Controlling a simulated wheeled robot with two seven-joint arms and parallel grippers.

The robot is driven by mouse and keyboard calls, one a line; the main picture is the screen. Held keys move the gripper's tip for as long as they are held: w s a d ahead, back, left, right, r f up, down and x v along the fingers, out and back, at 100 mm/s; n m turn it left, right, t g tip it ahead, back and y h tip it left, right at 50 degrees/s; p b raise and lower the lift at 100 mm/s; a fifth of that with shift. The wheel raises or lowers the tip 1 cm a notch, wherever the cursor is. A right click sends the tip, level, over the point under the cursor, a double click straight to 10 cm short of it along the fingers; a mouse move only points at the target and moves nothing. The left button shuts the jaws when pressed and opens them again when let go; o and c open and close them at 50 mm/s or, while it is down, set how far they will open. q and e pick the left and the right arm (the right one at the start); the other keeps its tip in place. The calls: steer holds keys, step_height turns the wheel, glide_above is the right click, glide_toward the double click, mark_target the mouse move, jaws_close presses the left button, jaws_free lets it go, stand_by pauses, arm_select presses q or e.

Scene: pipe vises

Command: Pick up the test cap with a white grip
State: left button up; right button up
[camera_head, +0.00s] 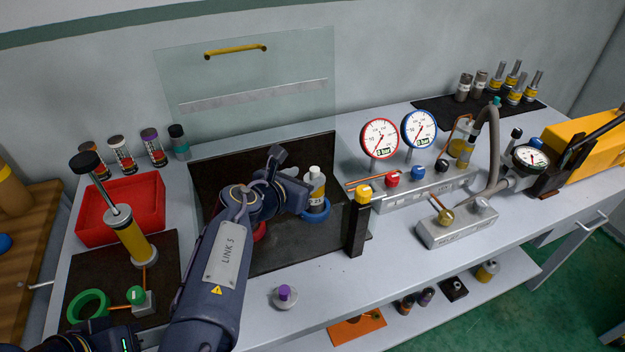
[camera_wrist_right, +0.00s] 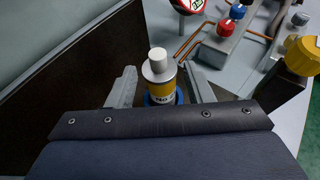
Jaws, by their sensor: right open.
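The white-gripped test cap (camera_head: 315,185) has a white knob top and a yellow band with dark print. It stands upright in a blue ring (camera_head: 317,208) at the right of the dark tray. In the right wrist view the test cap (camera_wrist_right: 159,72) shows between the two grey fingers of my right gripper (camera_wrist_right: 160,74). Those fingers are open, one on each side; I see no clear contact. In the head view my right arm partly hides the gripper. Only a dark part of my left arm shows at the bottom left; its fingers cannot be made out.
A dark post with a yellow knob (camera_head: 362,196) stands just right of the test cap. A clear panel (camera_head: 250,75) rises behind the tray (camera_head: 300,255). A purple-gripped cap (camera_head: 285,294) sits at the front edge. Gauges (camera_head: 380,138) and a manifold stand further right.

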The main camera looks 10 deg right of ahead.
mark_target(318, 169)
steer(key=shift+w+d+f, duration=0.3)
steer(key=shift+w+d, duration=0.05)
steer(key=shift+w, duration=0.2)
steer(key=p+x, duration=0.1)
steer(key=x, duration=0.5)
steer(key=shift+w+d, duration=0.2)
steer(key=shift+w, duration=0.1)
jaws_close()
